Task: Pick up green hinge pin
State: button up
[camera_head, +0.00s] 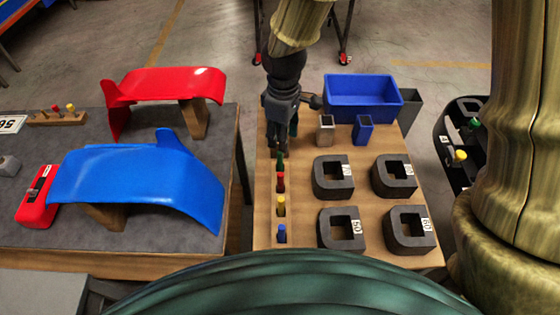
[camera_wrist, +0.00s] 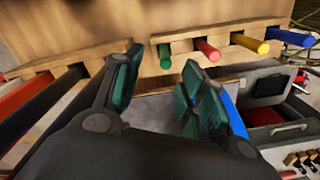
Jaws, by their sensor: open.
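The green hinge pin (camera_head: 281,161) stands at the far end of a row of pins on the wooden table, just below my gripper (camera_head: 283,143) in the head view. In the wrist view the green pin (camera_wrist: 165,57) sticks out of a wooden holder (camera_wrist: 184,47). It lies between the lines of my two green-padded fingers, near their tips. My gripper (camera_wrist: 162,66) is open, with nothing between the pads that I can see touching them. Part of the pin is hidden by the gripper in the head view.
Red (camera_head: 281,182), yellow (camera_head: 281,206) and blue (camera_head: 281,234) pins stand in line nearer me. Several dark square blocks (camera_head: 333,177), small grey (camera_head: 325,130) and blue (camera_head: 363,130) holders and a blue bin (camera_head: 362,97) stand to the right. A blue curved panel (camera_head: 135,180) is left.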

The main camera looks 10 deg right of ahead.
aim_at(281, 153)
jog(key=shift+s+a+f+p, duration=0.3)
jog(key=shift+s+f+p, duration=0.25)
jog(key=shift+s+p, duration=0.15)
jog(key=f, duration=0.1)
jog(key=w+f, duration=0.1)
jog(key=f, duration=0.1)
jog(key=shift+w+a+p, duration=0.1)
jog(key=shift+a+p, duration=0.05)
jog(key=shift+p, duration=0.15)
jog(key=shift+s+f, duration=0.25)
jog(key=shift+s, duration=0.1)
jog(key=shift+w, duration=0.1)
jog(key=shift+w+f, duration=0.1)
grip_shut()
